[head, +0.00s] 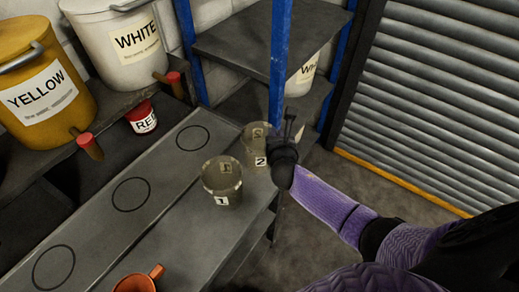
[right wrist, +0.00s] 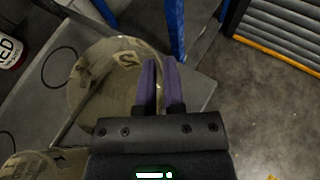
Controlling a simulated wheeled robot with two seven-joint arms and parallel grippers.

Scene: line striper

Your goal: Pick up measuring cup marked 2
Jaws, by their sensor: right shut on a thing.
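The measuring cup marked 2 (head: 252,150) is a clear, brownish cup with a white "2" label, at the right edge of the grey bench in the head view. In the right wrist view this cup (right wrist: 92,85) fills the left of the picture. My right gripper (head: 281,146) is at the cup's right side. Its two purple fingers (right wrist: 161,88) are closed on the cup's wall, seen from above. I cannot tell whether the cup's base is touching the bench. A similar cup marked 1 (head: 222,178) stands to its front left. My left gripper is out of view.
The grey bench (head: 190,225) has several black circles drawn on it. An orange mug (head: 138,280) is at its near end. A red can (head: 142,118), a yellow bucket (head: 45,75) and a white bucket (head: 120,45) stand behind. A blue shelf post (head: 279,60) rises close to my right gripper.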

